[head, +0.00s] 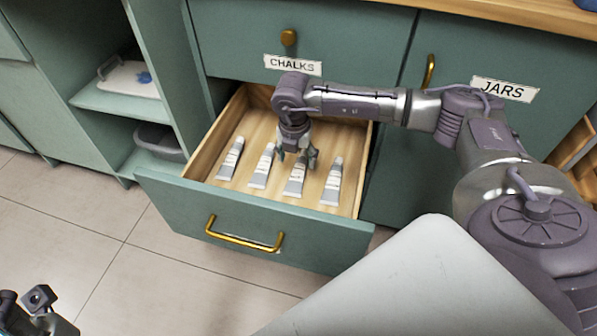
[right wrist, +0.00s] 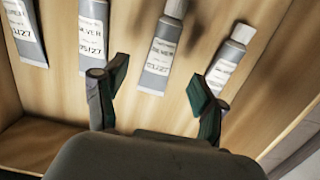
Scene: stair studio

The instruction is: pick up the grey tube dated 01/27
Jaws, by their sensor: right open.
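Several grey tubes with pale caps and white labels lie in a row in the open wooden drawer (head: 262,128). In the head view they are the far left tube (head: 231,159), second tube (head: 262,168), third tube (head: 295,181) and far right tube (head: 332,184). My right gripper (head: 298,158) is open and empty over the third tube. In the right wrist view, my right gripper (right wrist: 152,92) has its fingers apart, with the third tube (right wrist: 160,58) beyond the gap. My left gripper (head: 40,308) is partly cut off.
The drawer has a green front with a brass handle (head: 244,236). A "CHALKS" drawer (head: 235,40) is above and a "JARS" door (head: 500,60) at right. Open shelves (head: 125,100) hold a white tray and a grey bin. Tiled floor (head: 150,270) is clear at front left.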

